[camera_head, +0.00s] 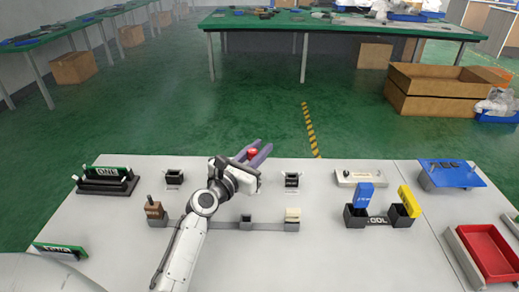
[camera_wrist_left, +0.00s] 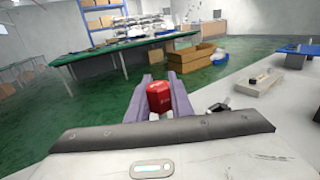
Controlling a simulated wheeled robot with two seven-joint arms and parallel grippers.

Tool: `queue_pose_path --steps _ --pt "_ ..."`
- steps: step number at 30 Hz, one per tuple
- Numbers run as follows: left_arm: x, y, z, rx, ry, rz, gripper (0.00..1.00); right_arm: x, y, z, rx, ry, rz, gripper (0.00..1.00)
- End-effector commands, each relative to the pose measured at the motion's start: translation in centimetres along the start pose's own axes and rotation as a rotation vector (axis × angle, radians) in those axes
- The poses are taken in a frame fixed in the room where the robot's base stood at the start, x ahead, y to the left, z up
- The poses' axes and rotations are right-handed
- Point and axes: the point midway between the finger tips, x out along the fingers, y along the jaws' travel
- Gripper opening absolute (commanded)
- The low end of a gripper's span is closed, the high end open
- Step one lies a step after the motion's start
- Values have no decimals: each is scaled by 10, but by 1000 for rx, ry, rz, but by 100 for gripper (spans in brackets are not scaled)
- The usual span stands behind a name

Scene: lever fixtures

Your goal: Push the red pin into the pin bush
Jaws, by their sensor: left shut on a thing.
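My left gripper (camera_head: 258,153) reaches over the far edge of the white table and is shut on the red pin (camera_head: 252,153). In the left wrist view the red pin (camera_wrist_left: 159,96) sits between the two purple fingers, its faceted red head showing. Two small black fixtures stand on the table, one left of my gripper (camera_head: 174,179) and one to its right (camera_head: 292,180). Either may be the pin bush; I cannot tell which. The pin is apart from both. My right gripper is not in view.
A grey bar (camera_head: 220,225) with a brown block (camera_head: 154,210) and a cream block (camera_head: 292,214) lies nearer. Black holders with blue (camera_head: 364,196) and yellow (camera_head: 408,201) pieces and a red tray (camera_head: 490,255) stand to the right. A black rack (camera_head: 107,184) stands left.

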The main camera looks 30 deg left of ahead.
Motion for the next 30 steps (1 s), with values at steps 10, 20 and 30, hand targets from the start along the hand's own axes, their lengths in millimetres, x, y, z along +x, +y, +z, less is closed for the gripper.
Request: queue_pose_path --steps 10,20,30 --pt "0 0 0 -1 0 1 0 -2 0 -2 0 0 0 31" --pt "0 0 -5 0 0 0 0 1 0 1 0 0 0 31" --pt "0 0 -14 -1 0 0 0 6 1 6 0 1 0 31"
